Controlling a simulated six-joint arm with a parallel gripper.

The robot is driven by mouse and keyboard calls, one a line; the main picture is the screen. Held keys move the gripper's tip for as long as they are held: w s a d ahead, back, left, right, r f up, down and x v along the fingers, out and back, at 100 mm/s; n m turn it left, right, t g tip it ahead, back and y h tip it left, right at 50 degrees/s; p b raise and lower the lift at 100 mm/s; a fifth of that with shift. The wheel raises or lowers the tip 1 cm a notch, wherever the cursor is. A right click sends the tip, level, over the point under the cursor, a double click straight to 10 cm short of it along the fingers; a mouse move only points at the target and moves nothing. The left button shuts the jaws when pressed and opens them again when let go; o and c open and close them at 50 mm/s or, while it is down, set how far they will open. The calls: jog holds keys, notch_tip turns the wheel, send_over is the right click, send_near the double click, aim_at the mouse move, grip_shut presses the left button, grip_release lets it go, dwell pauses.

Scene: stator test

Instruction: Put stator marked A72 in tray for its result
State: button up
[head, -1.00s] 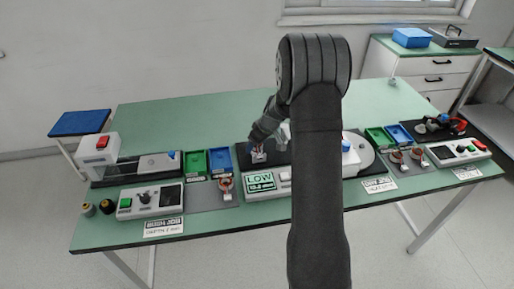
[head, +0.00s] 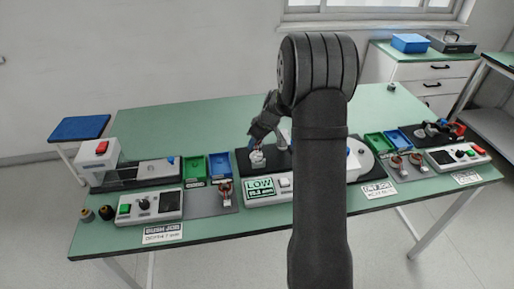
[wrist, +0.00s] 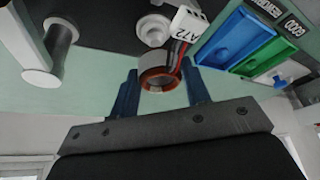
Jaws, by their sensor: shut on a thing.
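My gripper (wrist: 158,92) is shut on a stator (wrist: 160,76), a ring with copper windings between its blue fingers in the wrist view. Its white tag (wrist: 187,27) reads A72 and hangs on red and dark leads. In the head view my gripper (head: 254,137) is above the dark tester plate, by a white fixture (head: 257,159); this fixture (wrist: 152,29) shows beyond the stator in the wrist view. The tester display (head: 260,189) reads LOW with a small ohm value. A blue tray (head: 220,166) and a green tray (head: 195,167) stand left of it; the green one is labelled GOOD (wrist: 293,24).
Another stator (head: 225,191) lies on the grey mat before the blue tray. A press station (head: 98,155) stands at left. Further trays, stators and a station (head: 456,157) stand at right. The back of the green table (head: 190,122) is clear.

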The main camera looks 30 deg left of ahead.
notch_tip(320, 180, up, 5)
jog(key=n, duration=0.2)
send_over(219, 159)
jog(key=f, duration=0.3)
jog(key=shift+d+f+g, duration=0.2)
jog(key=shift+d+g, duration=0.1)
jog(key=shift+m, duration=0.3)
jog(key=shift+f, duration=2.3)
jog(key=shift+f, duration=0.2)
jog(key=shift+f, duration=0.85)
jog(key=shift+f, duration=0.35)
jog(key=o, duration=1.2)
jog(key=shift+d, duration=0.1)
